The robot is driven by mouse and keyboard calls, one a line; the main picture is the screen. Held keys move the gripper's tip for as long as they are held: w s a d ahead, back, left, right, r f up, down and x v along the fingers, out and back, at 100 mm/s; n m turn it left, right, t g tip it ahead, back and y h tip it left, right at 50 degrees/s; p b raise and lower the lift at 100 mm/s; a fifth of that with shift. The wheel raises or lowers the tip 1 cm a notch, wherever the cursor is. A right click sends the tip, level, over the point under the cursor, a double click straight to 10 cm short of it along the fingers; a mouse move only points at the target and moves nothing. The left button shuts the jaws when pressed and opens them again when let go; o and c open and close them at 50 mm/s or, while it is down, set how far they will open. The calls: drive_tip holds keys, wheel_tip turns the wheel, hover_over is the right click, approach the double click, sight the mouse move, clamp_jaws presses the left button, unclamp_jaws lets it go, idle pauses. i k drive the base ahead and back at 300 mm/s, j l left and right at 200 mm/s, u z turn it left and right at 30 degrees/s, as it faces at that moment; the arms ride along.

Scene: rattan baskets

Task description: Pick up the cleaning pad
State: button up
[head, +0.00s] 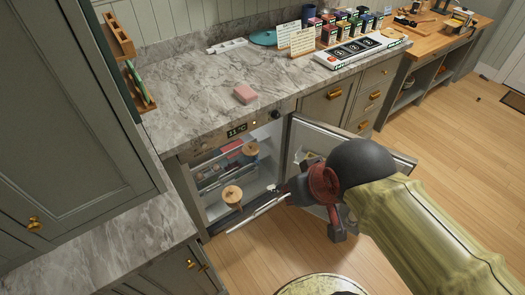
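A small pink block (245,93), which looks like the cleaning pad, lies on the grey marble countertop (195,85) near its front edge, above the open fridge. Nothing touches it. My gripper (298,192) is to the lower right of the pad, in front of the fridge opening and well apart from the pad.
The fridge (205,195) under the counter is open, with round wooden lids (232,194) and packages inside. Its open door (308,135) stands beside my arm. The counter around the pad is clear.

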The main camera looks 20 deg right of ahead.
sight(244, 93)
drive_tip(key=i+l+z, duration=0.1)
drive_tip(key=i, duration=0.6)
drive_tip(key=i+l+z, duration=0.1)
drive_tip(key=i, duration=0.55)
drive_tip(key=l, duration=0.1)
